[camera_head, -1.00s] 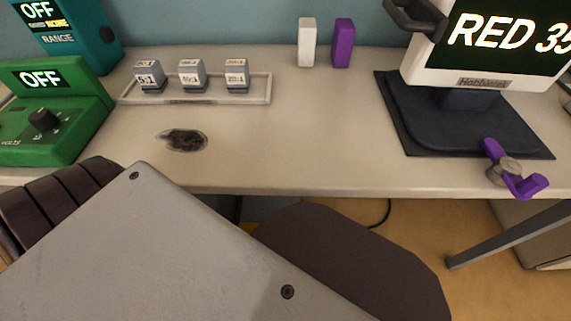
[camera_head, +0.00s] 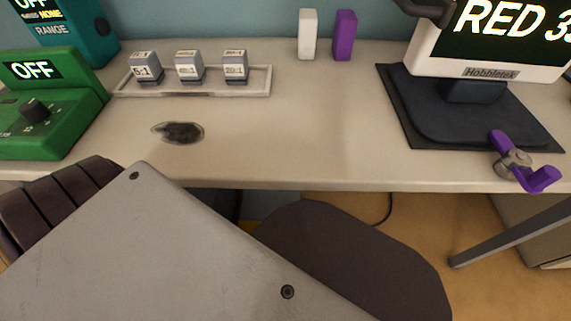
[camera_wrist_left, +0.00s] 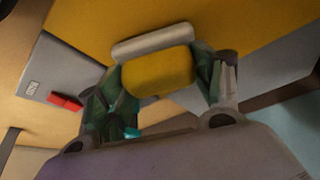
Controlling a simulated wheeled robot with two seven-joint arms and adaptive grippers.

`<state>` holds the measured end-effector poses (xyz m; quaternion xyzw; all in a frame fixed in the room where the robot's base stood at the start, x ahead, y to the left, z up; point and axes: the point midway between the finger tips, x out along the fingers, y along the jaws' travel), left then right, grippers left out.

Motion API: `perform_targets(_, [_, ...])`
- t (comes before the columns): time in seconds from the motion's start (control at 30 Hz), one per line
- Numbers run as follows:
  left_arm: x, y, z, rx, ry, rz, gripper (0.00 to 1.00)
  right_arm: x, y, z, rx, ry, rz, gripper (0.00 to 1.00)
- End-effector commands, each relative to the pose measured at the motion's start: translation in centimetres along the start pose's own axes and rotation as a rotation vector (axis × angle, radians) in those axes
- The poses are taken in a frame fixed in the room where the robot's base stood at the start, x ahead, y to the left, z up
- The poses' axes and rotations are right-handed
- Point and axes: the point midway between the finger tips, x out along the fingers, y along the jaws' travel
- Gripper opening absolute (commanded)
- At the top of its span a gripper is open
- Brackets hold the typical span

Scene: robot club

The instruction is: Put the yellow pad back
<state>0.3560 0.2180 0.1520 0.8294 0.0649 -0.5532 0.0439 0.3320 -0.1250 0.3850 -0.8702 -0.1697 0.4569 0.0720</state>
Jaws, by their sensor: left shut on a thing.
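The yellow pad (camera_wrist_left: 158,73) is a soft-edged yellow block in the left wrist view. My left gripper (camera_wrist_left: 155,85) is shut on it, with a green finger at each side. A pale grey bar (camera_wrist_left: 152,42) runs along the pad's far edge; I cannot tell whether it is part of the pad. A large yellow surface (camera_wrist_left: 240,25) lies behind them. The left gripper does not show in the head view, where my own grey arm parts cover the lower left. My right gripper is in neither current view.
The desk (camera_head: 300,135) holds a green meter (camera_head: 50,115), a tray (camera_head: 200,92) with 3 small blocks, white (camera_head: 307,35) and purple (camera_head: 344,36) blocks, a monitor (camera_head: 500,50) and a purple-handled item (camera_head: 525,162). A red item (camera_wrist_left: 65,101) shows in the wrist view.

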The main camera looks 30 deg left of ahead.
Motion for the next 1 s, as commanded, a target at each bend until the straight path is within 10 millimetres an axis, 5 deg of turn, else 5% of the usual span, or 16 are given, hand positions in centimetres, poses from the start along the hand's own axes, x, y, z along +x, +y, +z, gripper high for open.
perform_targets(0.17, [0.3, 0.0, 0.1, 0.000, 0.000, 0.000, 0.44, 0.1, 0.0, 0.2, 0.000, -0.001, -0.001, 0.00])
perform_targets(0.2, [0.3, 0.0, 0.1, 0.000, 0.000, 0.000, 0.71, 0.1, 0.0, 0.2, 0.001, -0.001, -0.001, 0.00])
perform_targets(0.33, [0.2, 0.0, 0.1, 0.000, 0.000, 0.000, 0.88, 0.1, -0.1, 0.2, 0.001, -0.001, -0.001, 0.00])
perform_targets(1.0, [-0.8, 0.0, 0.0, 0.000, -0.001, 0.000, 0.88, -0.4, -0.1, -0.2, 0.000, -0.003, 0.005, 0.00])
